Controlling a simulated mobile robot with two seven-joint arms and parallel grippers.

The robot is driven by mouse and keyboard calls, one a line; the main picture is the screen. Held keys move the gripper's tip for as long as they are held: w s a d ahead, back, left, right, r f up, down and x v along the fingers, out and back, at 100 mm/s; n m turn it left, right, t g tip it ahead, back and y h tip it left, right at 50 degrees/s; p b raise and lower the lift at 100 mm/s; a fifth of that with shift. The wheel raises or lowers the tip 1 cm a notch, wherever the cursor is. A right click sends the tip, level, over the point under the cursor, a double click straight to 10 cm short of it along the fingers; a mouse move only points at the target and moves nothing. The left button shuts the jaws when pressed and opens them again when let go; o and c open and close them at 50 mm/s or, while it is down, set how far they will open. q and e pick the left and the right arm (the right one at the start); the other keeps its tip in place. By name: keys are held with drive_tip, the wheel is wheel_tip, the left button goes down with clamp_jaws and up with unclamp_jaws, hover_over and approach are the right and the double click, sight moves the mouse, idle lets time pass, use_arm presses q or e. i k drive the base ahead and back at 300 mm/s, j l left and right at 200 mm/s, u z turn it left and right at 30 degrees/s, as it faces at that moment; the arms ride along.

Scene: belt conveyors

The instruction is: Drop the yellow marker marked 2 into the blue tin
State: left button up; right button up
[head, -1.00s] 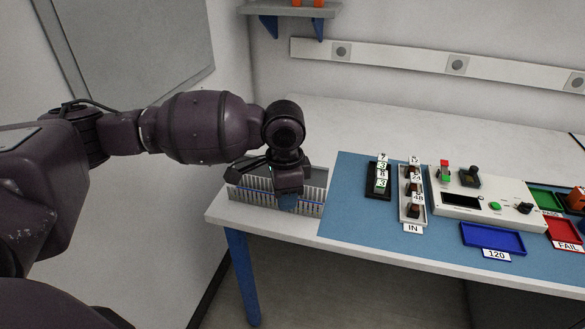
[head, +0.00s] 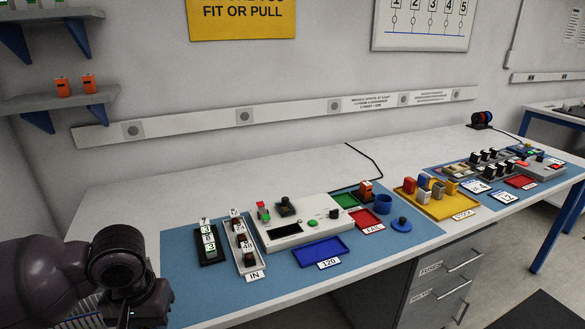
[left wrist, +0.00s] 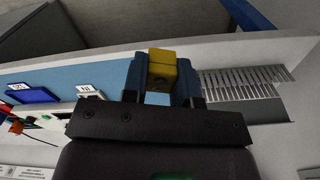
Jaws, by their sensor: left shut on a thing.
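My left gripper (left wrist: 162,92) is shut on a yellow block-like piece, the yellow marker (left wrist: 162,62), in the left wrist view. No number on it can be read. In the head view only my dark left wrist shows at the lower left, and the jaws are not visible there. My right gripper is in neither view.
A slotted metal rack (left wrist: 240,84) is near my left gripper. Between my arm and the tin stand the IN tray (head: 252,262), a control panel (head: 300,222), the blue 120 tray (head: 320,251) and the red FAIL tray (head: 366,221). A yellow STOCK tray (head: 440,209) holds several pieces.

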sight(382, 210)
drive_tip(key=i+l+z, duration=0.1)
drive_tip(key=z, duration=0.9)
drive_tip(key=i+l, duration=1)
drive_tip(key=i, duration=0.2)
